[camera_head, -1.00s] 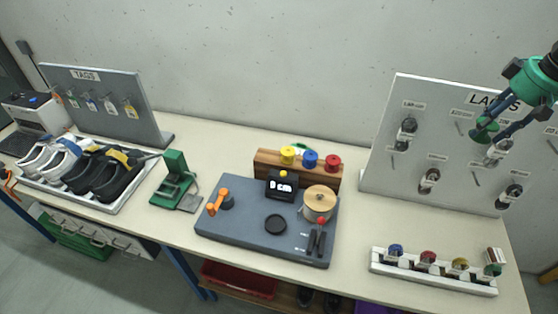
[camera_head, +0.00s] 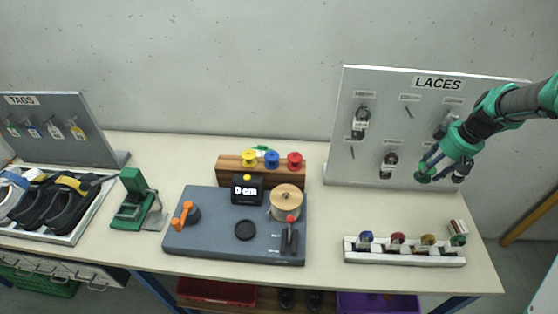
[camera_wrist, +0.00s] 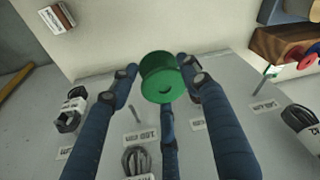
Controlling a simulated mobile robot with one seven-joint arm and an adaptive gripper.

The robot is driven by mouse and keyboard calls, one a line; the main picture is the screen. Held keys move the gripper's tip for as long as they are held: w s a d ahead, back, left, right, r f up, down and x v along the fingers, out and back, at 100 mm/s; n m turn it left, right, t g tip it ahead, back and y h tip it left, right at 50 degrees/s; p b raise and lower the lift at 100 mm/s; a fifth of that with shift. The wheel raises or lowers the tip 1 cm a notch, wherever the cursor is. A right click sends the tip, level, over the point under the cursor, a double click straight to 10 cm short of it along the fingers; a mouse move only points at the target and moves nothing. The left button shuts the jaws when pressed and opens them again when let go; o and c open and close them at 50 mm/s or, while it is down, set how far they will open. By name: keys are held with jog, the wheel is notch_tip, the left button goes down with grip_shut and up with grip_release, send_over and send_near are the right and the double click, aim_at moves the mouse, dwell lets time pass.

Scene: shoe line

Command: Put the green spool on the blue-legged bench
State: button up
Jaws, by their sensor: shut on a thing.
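The green spool (camera_wrist: 160,78) is between the fingers of my gripper (camera_wrist: 165,85) in the wrist view, and the gripper is shut on it. In the head view my gripper (camera_head: 432,165) is at the right, in front of the laces board, with the spool (camera_head: 424,177) showing small at its fingertips. The bench (camera_head: 335,222) has a pale top, and blue legs (camera_head: 152,287) show under its front edge. The spool is held in the air above the bench's right part.
A white rack (camera_head: 405,258) with several lace rolls stands at the front right. The laces board (camera_head: 350,170) stands behind. A grey base (camera_head: 215,235) and a wooden block (camera_head: 230,170) with yellow, blue and red spools are mid-bench. Bare bench top lies between base and rack.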

notch_tip(320, 180, down, 12)
dwell(0.7)
jog(key=shift+s+d+b+x, duration=0.15)
jog(key=shift+b+x, duration=0.05)
jog(key=shift+x, duration=0.8)
jog(key=shift+s+d+b+x, duration=0.15)
jog(key=shift+s+b+x, duration=0.1)
jog(key=shift+x, duration=0.75)
jog(key=shift+s+d+b+x, duration=0.1)
jog(key=shift+d+b+x, duration=0.1)
jog(key=shift+x, duration=0.75)
jog(key=shift+f, duration=0.2)
jog(key=shift+f+b, duration=0.4)
jog(key=shift+f, duration=1.5)
jog(key=o, duration=1.1)
jog(key=shift+o, duration=0.2)
